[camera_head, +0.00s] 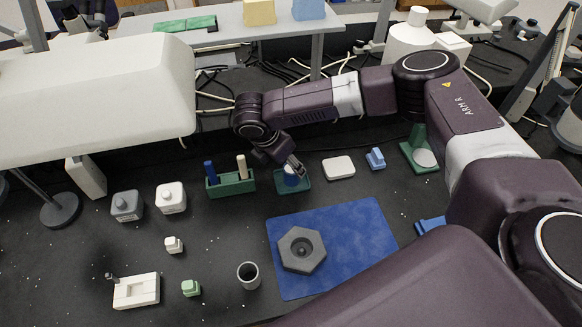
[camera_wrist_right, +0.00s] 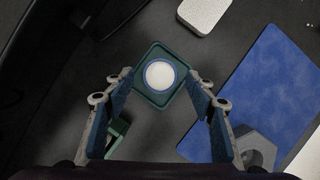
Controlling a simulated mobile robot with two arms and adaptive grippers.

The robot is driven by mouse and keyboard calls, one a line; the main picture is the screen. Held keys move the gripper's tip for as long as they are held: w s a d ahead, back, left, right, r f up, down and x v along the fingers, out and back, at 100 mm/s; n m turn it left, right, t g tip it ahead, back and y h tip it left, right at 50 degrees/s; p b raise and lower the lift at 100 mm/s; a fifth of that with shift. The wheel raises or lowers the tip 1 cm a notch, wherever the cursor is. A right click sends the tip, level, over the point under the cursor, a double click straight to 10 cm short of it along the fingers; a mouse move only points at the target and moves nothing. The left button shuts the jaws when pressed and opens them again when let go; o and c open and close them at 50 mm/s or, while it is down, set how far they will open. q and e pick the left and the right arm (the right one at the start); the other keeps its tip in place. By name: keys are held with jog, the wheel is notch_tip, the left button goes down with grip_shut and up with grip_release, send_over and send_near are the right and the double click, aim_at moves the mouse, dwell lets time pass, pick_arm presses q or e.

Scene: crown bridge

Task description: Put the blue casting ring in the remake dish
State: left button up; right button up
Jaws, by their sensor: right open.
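The blue casting ring, a short round piece with a blue rim and a pale top, shows in the right wrist view (camera_wrist_right: 159,75). It appears to sit upright inside a square green dish (camera_wrist_right: 152,98), which I take to be the remake dish. In the head view the dish (camera_head: 304,186) stands just behind the blue mat, with the ring (camera_head: 291,180) partly hidden by my gripper. My right gripper (camera_wrist_right: 160,82) is open, its fingers apart on either side of the ring with visible gaps. In the head view it hangs over the dish (camera_head: 293,168). My left gripper is not seen.
A green rack (camera_head: 231,187) with a blue and a white stick stands left of the dish. A white block (camera_head: 338,167) and a small blue stand (camera_head: 375,158) lie to its right. A blue mat (camera_head: 358,235) carrying a grey hexagonal base (camera_head: 302,262) lies in front.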

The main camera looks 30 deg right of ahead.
jog(key=v, duration=0.9)
jog(key=shift+b, duration=0.45)
jog(key=shift+s, duration=0.1)
